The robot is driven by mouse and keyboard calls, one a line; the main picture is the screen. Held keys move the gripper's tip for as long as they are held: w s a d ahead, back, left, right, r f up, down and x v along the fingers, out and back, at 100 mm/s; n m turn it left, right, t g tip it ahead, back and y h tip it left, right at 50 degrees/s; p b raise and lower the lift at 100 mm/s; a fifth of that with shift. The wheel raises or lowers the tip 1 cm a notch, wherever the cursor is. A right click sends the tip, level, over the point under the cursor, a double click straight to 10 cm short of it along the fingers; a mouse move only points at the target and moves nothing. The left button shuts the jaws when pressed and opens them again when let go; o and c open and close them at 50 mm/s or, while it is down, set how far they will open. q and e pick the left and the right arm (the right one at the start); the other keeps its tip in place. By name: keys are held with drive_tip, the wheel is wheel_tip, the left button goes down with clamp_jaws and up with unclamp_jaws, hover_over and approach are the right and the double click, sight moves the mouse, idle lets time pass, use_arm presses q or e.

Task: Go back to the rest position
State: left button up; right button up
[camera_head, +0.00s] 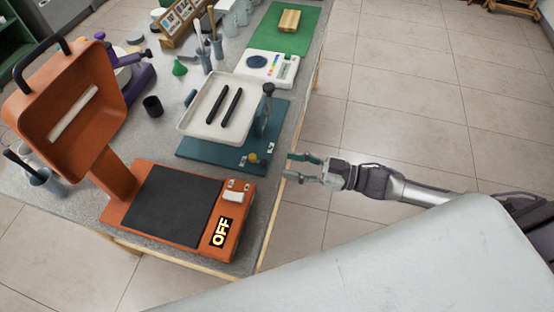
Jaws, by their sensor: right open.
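My right gripper (304,168) is open and empty. Its arm comes in from the right, and its fingers point left, just off the right edge of the workbench (285,150), beside the teal base (230,153) of a tray device. The gripper appears apart from everything on the bench. My left gripper is not in view.
An orange press (123,208) with a raised lid and an "OFF" display stands at the front of the bench. Behind it, a white tray (207,125) holds two black bars. A green mat (268,38) lies farther back. The tiled floor (400,120) right of the bench is clear.

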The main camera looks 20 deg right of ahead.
drive_tip(key=shift+s+d, duration=0.25)
drive_tip(key=shift+d, duration=0.15)
drive_tip(key=w+d+f+m+t+h, duration=0.1)
drive_tip(key=w+d+f+m+h, duration=0.15)
drive_tip(key=f, duration=0.35)
drive_tip(key=w+d+f+m+t+h, duration=0.1)
drive_tip(key=d+f+h, duration=0.1)
drive_tip(key=f+h, duration=0.35)
drive_tip(key=s+d+f+m+g+h, duration=0.1)
drive_tip(key=s+d+f+m+h, duration=0.2)
drive_tip(key=f, duration=0.5)
drive_tip(key=s+d+f+g+h, duration=0.15)
drive_tip(key=s+f, duration=0.25)
drive_tip(key=f, duration=0.5)
drive_tip(key=s+a+f+g, duration=0.1)
drive_tip(key=s+f, duration=0.4)
drive_tip(key=s, duration=0.5)
drive_tip(key=s+a+f+m+g+h, duration=0.1)
drive_tip(key=s+f+g, duration=0.3)
drive_tip(key=s, duration=0.7)
drive_tip(key=s+a+f+m+g+h, duration=0.1)
drive_tip(key=s+a+f+g, duration=0.1)
drive_tip(key=s+f, duration=0.5)
drive_tip(key=s+g, duration=0.1)
drive_tip(key=s, duration=0.2)
drive_tip(key=shift+s+a, duration=0.25)
drive_tip(key=shift+s, duration=0.05)
drive_tip(key=shift+f+m+h, duration=0.1)
drive_tip(key=shift+m+h, duration=0.15)
